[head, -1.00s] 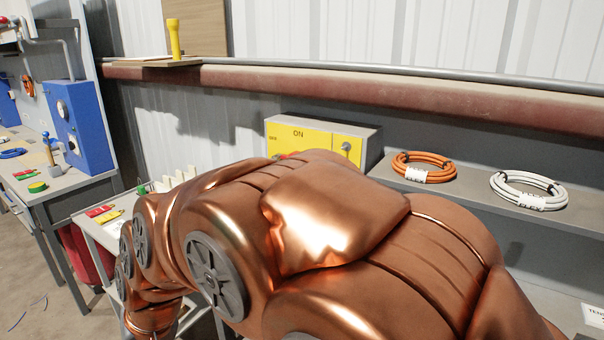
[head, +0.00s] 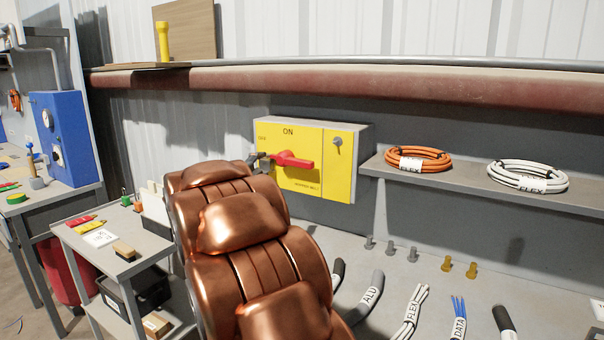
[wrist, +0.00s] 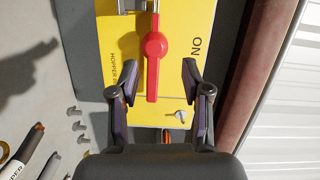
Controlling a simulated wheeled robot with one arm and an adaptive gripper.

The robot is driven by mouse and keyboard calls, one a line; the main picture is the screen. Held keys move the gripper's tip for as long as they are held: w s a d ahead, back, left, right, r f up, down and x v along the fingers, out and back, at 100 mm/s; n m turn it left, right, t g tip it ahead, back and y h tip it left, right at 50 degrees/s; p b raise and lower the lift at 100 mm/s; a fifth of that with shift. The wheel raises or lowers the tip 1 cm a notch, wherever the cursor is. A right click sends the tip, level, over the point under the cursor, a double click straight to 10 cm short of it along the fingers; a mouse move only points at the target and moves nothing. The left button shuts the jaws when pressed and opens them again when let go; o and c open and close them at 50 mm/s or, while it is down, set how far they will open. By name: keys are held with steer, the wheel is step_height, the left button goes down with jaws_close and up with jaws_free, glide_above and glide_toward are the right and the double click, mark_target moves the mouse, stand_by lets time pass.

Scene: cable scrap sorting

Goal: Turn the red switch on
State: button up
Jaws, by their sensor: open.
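The red switch (head: 292,160) is a lever on a yellow panel (head: 306,182) fixed to the wall. It lies roughly horizontal, below the word ON, with its long end to the right. In the wrist view the red switch (wrist: 154,46) runs up and down the picture, its lower end showing between my spread fingertips. My gripper (wrist: 151,80) is open and empty, facing the panel; I cannot tell how far off it is. In the head view only dark parts of my gripper (head: 257,160) show, left of the lever. My copper arm hides the panel's lower left.
A small grey key-like knob (head: 338,141) sits on the panel's right part. A shelf (head: 465,181) to the right holds an orange cable coil (head: 418,159) and a white one (head: 527,177). Pegs and labelled cable ends line the bench (head: 395,285) below. A small cart (head: 92,258) stands left.

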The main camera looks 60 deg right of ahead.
mark_target(300, 165)
steer(key=shift+s+d+f+m+g+h, duration=0.2)
steer(key=shift+s+d+m+g, duration=0.6)
steer(key=shift+d, duration=1.2)
steer(key=shift+s+d+f+m+g+h, duration=0.25)
steer(key=shift+s+d+m+g, duration=0.5)
steer(key=shift+d, duration=1.2)
steer(key=shift+s+d+f+m+g+h, duration=0.2)
steer(key=shift+s+d+m+g, duration=0.25)
steer(key=shift+s+d+g, duration=1.05)
steer(key=shift+w+d+t, duration=0.35)
steer(key=shift+d+t, duration=0.15)
steer(key=shift+t, duration=0.25)
jaws_close()
